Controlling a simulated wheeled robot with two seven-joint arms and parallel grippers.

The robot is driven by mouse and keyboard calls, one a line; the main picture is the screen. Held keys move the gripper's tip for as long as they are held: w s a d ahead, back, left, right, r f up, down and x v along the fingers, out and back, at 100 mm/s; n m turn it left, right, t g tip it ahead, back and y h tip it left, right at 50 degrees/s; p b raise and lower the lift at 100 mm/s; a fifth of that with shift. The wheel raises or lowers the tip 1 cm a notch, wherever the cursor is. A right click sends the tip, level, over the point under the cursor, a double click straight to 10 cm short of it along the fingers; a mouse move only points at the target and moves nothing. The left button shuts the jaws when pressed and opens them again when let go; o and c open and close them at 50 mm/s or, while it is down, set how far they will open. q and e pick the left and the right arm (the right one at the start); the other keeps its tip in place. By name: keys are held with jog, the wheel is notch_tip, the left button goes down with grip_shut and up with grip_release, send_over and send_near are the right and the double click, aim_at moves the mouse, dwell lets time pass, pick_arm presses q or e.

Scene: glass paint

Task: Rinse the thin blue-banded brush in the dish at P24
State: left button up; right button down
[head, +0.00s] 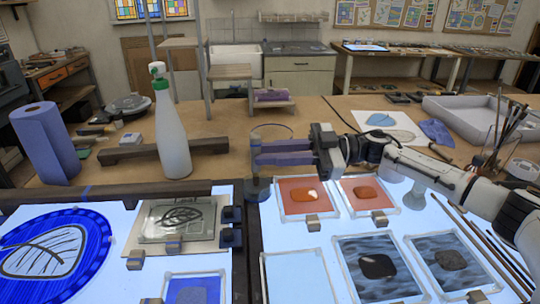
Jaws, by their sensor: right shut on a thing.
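My right gripper (256,153) comes in from the right, its long violet-grey fingers pointing left. The fingers are closed together on something that I cannot make out clearly. A clear round glass dish (272,127) shows behind the fingers, its rim above them; I cannot tell whether anything touches it. A grey-blue upright thing (257,188) with a wider foot stands just below the fingertips. The thin blue-banded brush cannot be told for sure; it may be hidden by the fingers. No P24 label is readable. My left gripper is out of view.
A white bottle (172,130) with a green top and a blue paper roll (46,145) stand at left. Several brushes (508,128) stand upright at right. Glass panes lie on the light table (405,222). A dark wooden bar (120,152) lies left of the dish.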

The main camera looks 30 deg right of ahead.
notch_tip(320, 180, up, 7)
jog(key=shift+s+a+r, duration=0.15)
jog(key=shift+s+a, duration=0.05)
jog(key=shift+s, duration=0.2)
dwell(0.5)
dwell(0.4)
